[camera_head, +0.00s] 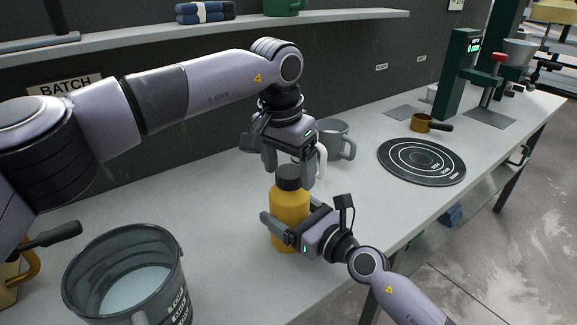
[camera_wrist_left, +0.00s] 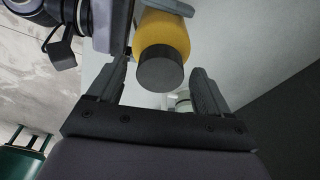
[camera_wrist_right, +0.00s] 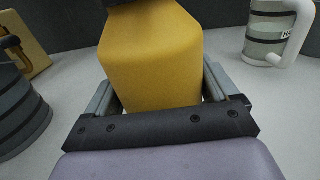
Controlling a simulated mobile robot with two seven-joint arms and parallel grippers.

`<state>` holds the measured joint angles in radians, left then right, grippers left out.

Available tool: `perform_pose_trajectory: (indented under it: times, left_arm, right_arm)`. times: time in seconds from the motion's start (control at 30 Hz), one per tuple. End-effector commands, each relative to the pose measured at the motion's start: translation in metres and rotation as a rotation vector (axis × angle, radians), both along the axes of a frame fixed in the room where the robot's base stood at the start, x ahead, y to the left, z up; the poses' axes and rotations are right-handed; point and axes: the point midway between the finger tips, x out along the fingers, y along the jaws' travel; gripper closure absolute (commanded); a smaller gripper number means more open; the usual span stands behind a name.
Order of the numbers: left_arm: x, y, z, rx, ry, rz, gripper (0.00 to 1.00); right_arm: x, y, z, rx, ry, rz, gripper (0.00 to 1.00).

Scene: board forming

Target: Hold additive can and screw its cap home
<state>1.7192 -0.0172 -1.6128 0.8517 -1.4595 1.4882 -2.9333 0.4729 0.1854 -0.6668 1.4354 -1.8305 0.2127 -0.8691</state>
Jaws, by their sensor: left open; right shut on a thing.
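The additive can is a yellow bottle (camera_head: 289,212) standing upright on the bench. Its dark cap (camera_head: 289,177) sits on top; I cannot tell how tightly it is seated. My right gripper (camera_head: 290,236) is shut around the can's body, and the can (camera_wrist_right: 152,58) fills the space between its fingers in the right wrist view. My left gripper (camera_head: 290,172) is open above the can, pointing down with its fingers about the cap. In the left wrist view the cap (camera_wrist_left: 161,69) lies between the open fingers, with gaps on both sides.
A large dark pitcher (camera_head: 130,275) stands at the front left. A black round mat (camera_head: 421,161) and a brass pan (camera_head: 424,123) are to the right. A shelf (camera_head: 150,33) runs along the back wall.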

Motion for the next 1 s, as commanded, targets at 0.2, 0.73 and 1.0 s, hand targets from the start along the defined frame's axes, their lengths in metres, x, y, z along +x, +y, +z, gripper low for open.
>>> perform_pose_trajectory:
  times: [0.2,0.73,1.0]
  left_arm:
    - [0.000,0.000,0.025,-0.001,-0.003,0.001,0.21]
    - [0.000,0.000,0.044,-0.001,-0.001,0.000,0.00]
    - [-0.001,0.001,0.052,-0.001,-0.002,0.001,0.00]
  right_arm:
    - [0.000,0.000,-0.001,-0.001,0.003,0.000,0.98]
    - [0.000,0.000,-0.001,-0.001,0.003,0.001,0.98]
    - [0.000,0.000,-0.001,-0.001,0.003,0.001,0.98]
